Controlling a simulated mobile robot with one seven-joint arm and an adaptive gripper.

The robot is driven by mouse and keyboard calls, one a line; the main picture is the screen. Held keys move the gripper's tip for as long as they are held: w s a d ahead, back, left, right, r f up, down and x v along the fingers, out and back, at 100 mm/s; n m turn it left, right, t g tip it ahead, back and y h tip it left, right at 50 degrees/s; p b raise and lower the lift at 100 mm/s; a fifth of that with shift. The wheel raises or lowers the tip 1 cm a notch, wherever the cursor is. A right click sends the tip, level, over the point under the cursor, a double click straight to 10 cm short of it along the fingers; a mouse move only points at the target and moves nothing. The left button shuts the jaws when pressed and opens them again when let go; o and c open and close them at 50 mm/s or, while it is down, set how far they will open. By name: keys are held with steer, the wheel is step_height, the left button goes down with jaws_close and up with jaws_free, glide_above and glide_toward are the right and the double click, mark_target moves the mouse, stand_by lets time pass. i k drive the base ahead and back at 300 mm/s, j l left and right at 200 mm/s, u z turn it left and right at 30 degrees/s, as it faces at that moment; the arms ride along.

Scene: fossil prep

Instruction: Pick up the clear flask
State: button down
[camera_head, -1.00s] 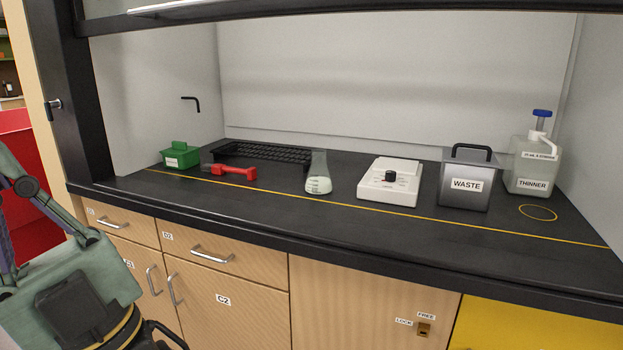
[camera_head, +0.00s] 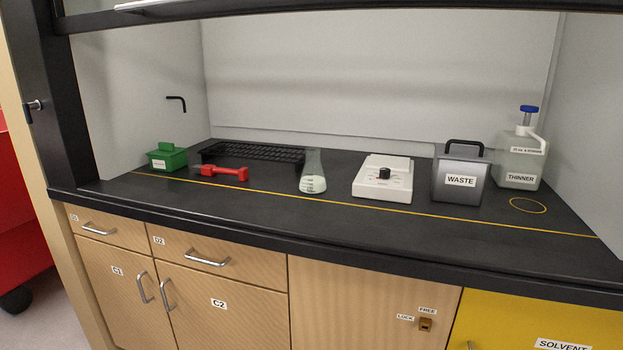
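The clear flask (camera_head: 313,174) stands upright on the black bench top (camera_head: 300,218) inside the fume hood, near the middle of the head view. It is conical, with a pale, whitish lower part and markings on its side. It stands behind the yellow line on the bench. My gripper and arm are not in view.
Left of the flask are a red-handled tool (camera_head: 224,173), a green box (camera_head: 167,157) and a black rack (camera_head: 253,153). Right are a white stirrer plate (camera_head: 383,179), a grey WASTE bin (camera_head: 460,174) and a THINNER bottle (camera_head: 521,160). The bench front is clear. The hood's dark sash edge (camera_head: 350,9) crosses above.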

mark_target(313, 181)
steer(key=i+l+z, duration=0.1)
steer(key=i+l, duration=0.2)
steer(key=i, duration=0.2)
steer(key=i+l+z, duration=0.15)
steer(key=i, duration=0.35)
steer(key=i+l+z, duration=0.1)
steer(key=i+l, duration=0.15)
steer(key=i, duration=0.25)
